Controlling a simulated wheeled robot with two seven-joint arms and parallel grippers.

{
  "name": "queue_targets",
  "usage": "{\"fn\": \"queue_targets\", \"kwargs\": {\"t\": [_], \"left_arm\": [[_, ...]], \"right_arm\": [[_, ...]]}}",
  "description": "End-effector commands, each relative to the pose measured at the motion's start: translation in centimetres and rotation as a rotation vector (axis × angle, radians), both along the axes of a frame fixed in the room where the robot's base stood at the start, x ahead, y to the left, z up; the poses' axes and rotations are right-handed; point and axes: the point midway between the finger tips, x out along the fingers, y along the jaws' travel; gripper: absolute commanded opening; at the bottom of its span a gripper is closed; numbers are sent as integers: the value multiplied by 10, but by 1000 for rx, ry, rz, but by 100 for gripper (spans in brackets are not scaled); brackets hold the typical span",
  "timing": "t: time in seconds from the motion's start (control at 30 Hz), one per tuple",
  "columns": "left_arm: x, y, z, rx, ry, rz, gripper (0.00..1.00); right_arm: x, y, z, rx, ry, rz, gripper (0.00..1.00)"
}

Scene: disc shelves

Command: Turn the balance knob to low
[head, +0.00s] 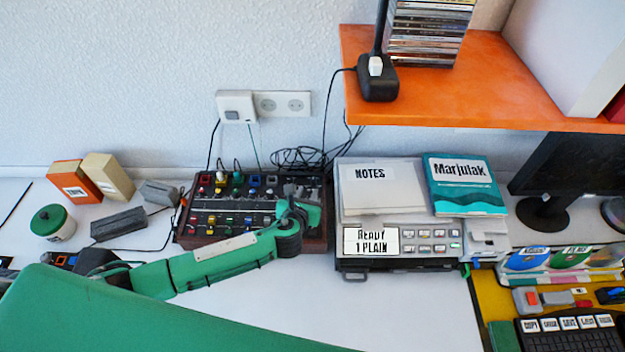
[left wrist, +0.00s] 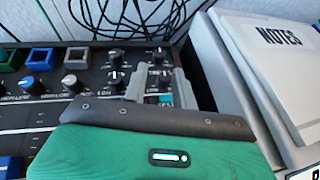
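The mixer panel (head: 232,225), a dark box with a reddish-brown frame, stands against the wall and carries rows of coloured knobs and buttons. My left gripper (head: 293,203) is over its right end. In the left wrist view, the two grey fingers of my left gripper (left wrist: 160,80) stand apart, with a small black knob (left wrist: 162,77) showing between their tips. I cannot tell whether they touch it. Other black knobs with white marks (left wrist: 115,57) sit beside it. The labels are too small to read, so I cannot tell which is the balance knob. My right gripper is not in view.
A grey machine (head: 405,262) with a "NOTES" sheet (head: 380,187) and a teal book (head: 463,185) stands just right of the panel. An orange shelf (head: 430,105) overhangs at the upper right. Black cables (head: 300,157) lie behind the panel. White table (head: 400,310) is clear in front.

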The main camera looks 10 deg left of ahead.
Motion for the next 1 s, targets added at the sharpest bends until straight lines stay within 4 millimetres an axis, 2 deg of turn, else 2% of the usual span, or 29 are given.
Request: {"fn": "queue_targets", "kwargs": {"t": [0.2, 0.4, 0.6, 0.9, 1.0], "left_arm": [[34, -1, -13, 2, -1, 1, 28], [56, -1, -23, 2, -1, 0, 28], [67, -2, -27, 0, 0, 1, 28], [68, -2, -28, 0, 0, 0, 28], [68, -2, -28, 0, 0, 0, 10]], "right_arm": [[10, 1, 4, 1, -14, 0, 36], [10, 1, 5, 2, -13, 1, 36], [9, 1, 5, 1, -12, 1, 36], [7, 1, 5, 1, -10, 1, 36], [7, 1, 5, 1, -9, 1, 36]]}}
